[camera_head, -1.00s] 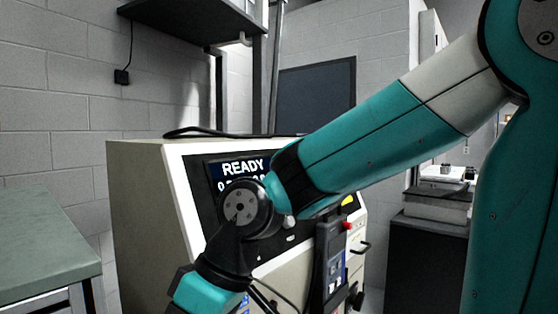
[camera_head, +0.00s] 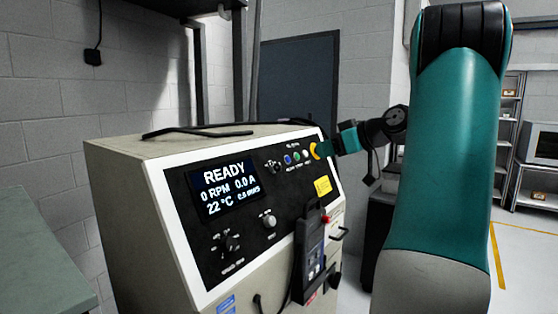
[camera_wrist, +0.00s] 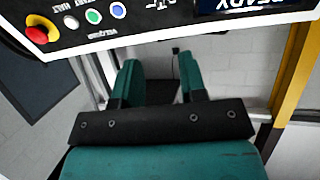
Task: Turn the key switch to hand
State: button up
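The machine's slanted black control panel (camera_head: 222,225) faces me, with a lit READY display (camera_head: 226,187). A small dark control with white marks (camera_head: 272,167), left of the round buttons, looks like the key switch; its setting is too small to read. A dark rotary knob (camera_head: 227,243) with marks around it sits lower left, and a grey knob (camera_head: 268,221) right of it. My gripper (camera_head: 328,147) is at the panel's upper right end, by the yellow and red stop button. In the wrist view my gripper (camera_wrist: 157,58) has its teal fingers apart, with nothing between them.
Blue, green and white buttons (camera_head: 296,156) sit beside the stop button (camera_head: 316,151). A handheld unit (camera_head: 310,255) hangs on the machine's front. A green bench (camera_head: 40,245) stands at left. Floor at right is open.

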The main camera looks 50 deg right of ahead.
aim_at(279, 164)
jog(key=shift+p+x, duration=3.05)
jog(key=shift+x, duration=5.3)
jog(key=shift+s+a+f, duration=0.1)
grip_shut()
